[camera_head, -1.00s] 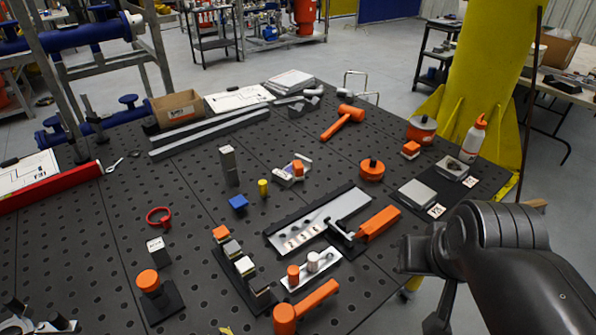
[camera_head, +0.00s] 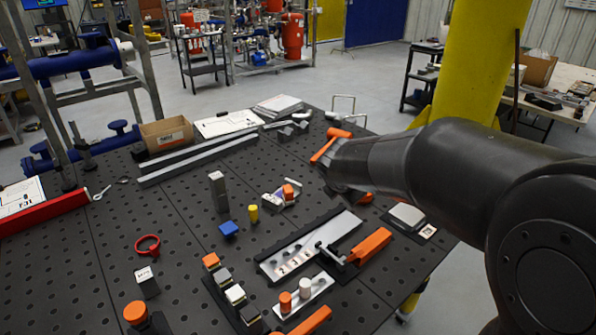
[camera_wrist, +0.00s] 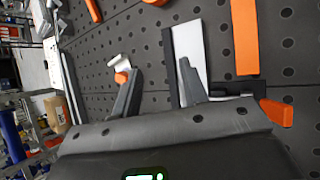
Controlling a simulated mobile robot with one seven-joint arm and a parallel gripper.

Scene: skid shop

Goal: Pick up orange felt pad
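Several small orange pieces are in view, and I cannot tell for sure which is the felt pad. An orange block (camera_head: 289,191) sits on a small white holder in the middle of the table. An orange-topped block (camera_head: 211,260) stands at the end of a dark rack. An orange cylinder (camera_head: 285,301) stands on a light plate, and an orange round cap (camera_head: 135,312) is at the front left. In the wrist view, my gripper (camera_wrist: 155,75) has its two dark fingers apart with nothing seen held. A small orange piece (camera_wrist: 121,76) shows by the left finger.
A steel plate with a black edge (camera_head: 340,230) and an orange bar (camera_head: 369,246) lie front centre. A grey upright block (camera_head: 218,190), blue block (camera_head: 228,229) and yellow peg (camera_head: 253,213) stand nearby. An orange hammer (camera_head: 323,151) lies behind. The left middle is mostly clear.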

